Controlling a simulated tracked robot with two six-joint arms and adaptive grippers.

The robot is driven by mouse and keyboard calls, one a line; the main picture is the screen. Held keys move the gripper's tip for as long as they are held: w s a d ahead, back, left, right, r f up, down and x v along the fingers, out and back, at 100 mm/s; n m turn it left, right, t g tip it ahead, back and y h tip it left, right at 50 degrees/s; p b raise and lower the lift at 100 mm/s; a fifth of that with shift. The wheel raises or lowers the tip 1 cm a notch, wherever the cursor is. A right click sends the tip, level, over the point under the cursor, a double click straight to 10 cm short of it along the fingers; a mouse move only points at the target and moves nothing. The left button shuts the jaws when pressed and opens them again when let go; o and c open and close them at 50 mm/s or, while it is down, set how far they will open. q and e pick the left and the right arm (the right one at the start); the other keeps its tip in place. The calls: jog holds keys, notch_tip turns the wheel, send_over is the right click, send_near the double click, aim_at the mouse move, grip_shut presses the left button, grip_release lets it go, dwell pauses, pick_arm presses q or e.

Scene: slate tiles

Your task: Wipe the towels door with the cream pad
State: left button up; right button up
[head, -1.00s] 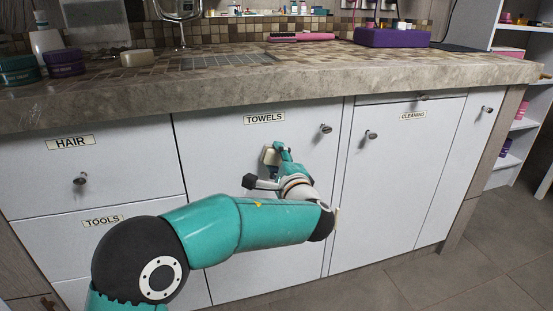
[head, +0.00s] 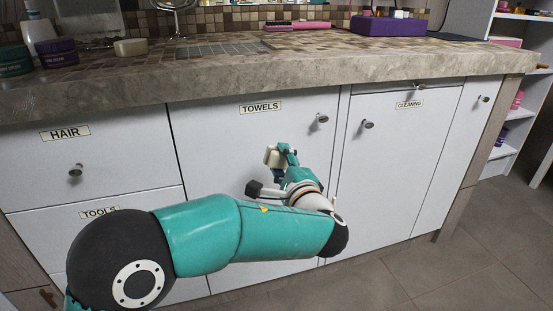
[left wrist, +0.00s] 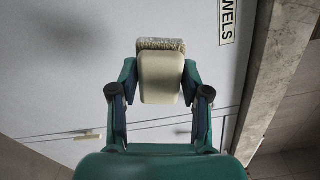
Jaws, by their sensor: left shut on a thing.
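The cream pad (left wrist: 161,78) is gripped between the two fingers of my left gripper (left wrist: 160,84) in the left wrist view, its fuzzy darker edge facing away from the gripper. In the head view the pad (head: 271,156) is a small pale block at the tip of my left arm, in front of the white towels door (head: 215,150), below its TOWELS label (head: 260,107). The door also fills much of the left wrist view (left wrist: 60,70). I cannot tell whether the pad touches the door. My right gripper is not in view.
The towels door has a round knob (head: 319,118) at its upper right. The stone counter edge (head: 300,75) juts above it. Drawers marked HAIR (head: 110,160) and TOOLS lie left, and the CLEANING door (head: 385,170) lies right.

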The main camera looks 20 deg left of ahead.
pick_arm(q)
jog(key=shift+v, duration=1.5)
jog(key=shift+a, duration=0.1)
